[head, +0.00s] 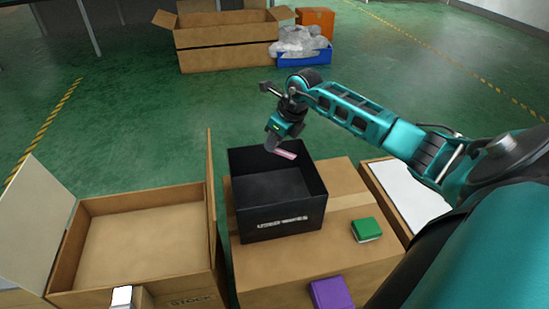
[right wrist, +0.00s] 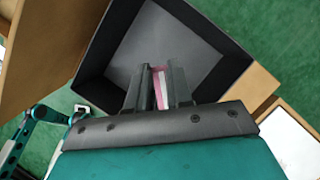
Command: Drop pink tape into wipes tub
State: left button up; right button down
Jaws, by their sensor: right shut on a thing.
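The wipes tub (head: 285,222) is a black open box with white lettering on its front, standing on a brown carton. It looks empty inside. My right gripper (head: 277,148) is shut on the pink tape (head: 286,154), above the tub. In the right wrist view the tape (right wrist: 159,88), pink with a pale strip, sits between the two dark fingers, with the tub's grey interior (right wrist: 160,45) behind it. The tape is clear of the tub floor. A teal arm, seemingly my left, shows at the lower left of the wrist view; its jaws are too small to read.
A green block (head: 366,229) and a purple block (head: 331,293) lie on the brown carton (head: 285,262). An open stock box (head: 145,235) with raised flaps stands left of the tub. A white-topped carton (head: 410,190) is at right.

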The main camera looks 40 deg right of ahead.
jog(key=c, duration=1.2)
grip_release()
pick_arm(q)
jog(key=shift+w+a, duration=0.1)
jog(key=shift+a, duration=0.15)
pick_arm(e)
jog(key=shift+o, duration=1.3)
pick_arm(q)
jog(key=p, duration=0.1)
jog(key=a+r+p, duration=0.1)
jog(key=p, duration=0.1)
jog(key=shift+s+r, duration=0.2)
jog(key=shift+s, duration=0.05)
pick_arm(e)
jog(key=v, duration=1.3)
jog(key=shift+f, duration=0.1)
